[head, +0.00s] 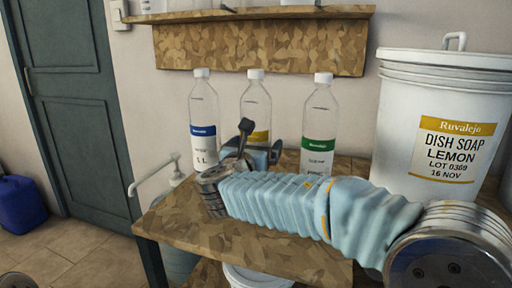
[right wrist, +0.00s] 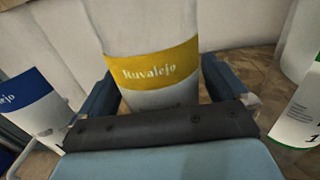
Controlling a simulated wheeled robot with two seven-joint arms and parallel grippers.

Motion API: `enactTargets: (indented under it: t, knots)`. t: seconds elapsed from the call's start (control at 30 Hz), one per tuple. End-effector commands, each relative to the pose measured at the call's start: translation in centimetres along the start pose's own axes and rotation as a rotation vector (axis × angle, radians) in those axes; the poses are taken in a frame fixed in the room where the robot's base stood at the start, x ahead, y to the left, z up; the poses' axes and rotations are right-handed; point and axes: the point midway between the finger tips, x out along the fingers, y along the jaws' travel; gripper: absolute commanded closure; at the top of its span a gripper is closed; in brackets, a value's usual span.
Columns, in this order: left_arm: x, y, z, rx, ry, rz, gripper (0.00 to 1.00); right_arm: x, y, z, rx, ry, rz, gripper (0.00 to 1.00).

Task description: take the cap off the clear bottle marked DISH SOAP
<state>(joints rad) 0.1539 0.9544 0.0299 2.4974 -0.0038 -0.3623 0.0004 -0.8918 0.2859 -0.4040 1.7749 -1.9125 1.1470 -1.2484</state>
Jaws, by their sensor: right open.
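Three clear bottles with white caps stand in a row on the wooden table. The middle bottle (head: 256,103) has a yellow label band, and its white cap (head: 255,74) is on. In the right wrist view this bottle (right wrist: 150,72) shows "Ruvalejo"; the words DISH SOAP cannot be read on it. My right gripper (head: 261,140) is open at the middle bottle's label, well below the cap. In the right wrist view its two fingers (right wrist: 160,92) lie on either side of the bottle. The bottle's lower part is hidden. My left gripper is not in view.
The blue-label bottle (head: 204,120) stands close on the left and the green-label bottle (head: 319,125) on the right. A white drum (head: 399,120) marked DISH SOAP LEMON stands further right. A wooden shelf (head: 300,13) hangs above. The table's front (head: 200,238) is bare.

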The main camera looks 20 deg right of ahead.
Motion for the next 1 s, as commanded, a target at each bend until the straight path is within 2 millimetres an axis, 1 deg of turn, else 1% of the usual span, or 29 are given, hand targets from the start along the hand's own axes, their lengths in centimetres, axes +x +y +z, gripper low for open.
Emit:
enactTargets:
  t: [0.17, 0.27, 0.4, 0.5, 0.7, 0.8, 0.93, 1.0]
  knots:
    - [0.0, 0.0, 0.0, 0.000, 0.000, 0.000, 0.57, 0.0, 0.0, 0.0, 0.000, 0.000, 0.000, 0.00]
    - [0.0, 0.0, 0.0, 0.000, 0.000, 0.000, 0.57, 0.0, 0.0, 0.0, 0.000, 0.000, 0.000, 0.14]
    - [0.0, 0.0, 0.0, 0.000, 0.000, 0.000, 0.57, 0.0, 0.0, 0.0, 0.000, 0.000, 0.000, 0.35]
    - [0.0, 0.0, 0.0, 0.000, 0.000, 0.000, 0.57, 0.0, 0.0, 0.0, 0.000, 0.000, 0.000, 0.48]
    - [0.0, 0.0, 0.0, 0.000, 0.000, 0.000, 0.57, 0.0, 0.0, 0.0, 0.001, 0.000, 0.000, 0.48]
    - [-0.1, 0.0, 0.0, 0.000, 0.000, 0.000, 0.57, 0.0, 0.0, 0.4, 0.002, 0.000, 0.000, 0.48]
    - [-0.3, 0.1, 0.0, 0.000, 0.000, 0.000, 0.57, 0.0, 0.0, 1.6, 0.003, 0.000, 0.000, 0.48]
    - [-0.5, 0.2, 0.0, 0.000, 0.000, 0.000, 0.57, 0.0, 0.0, 2.9, 0.005, -0.002, 0.000, 0.48]
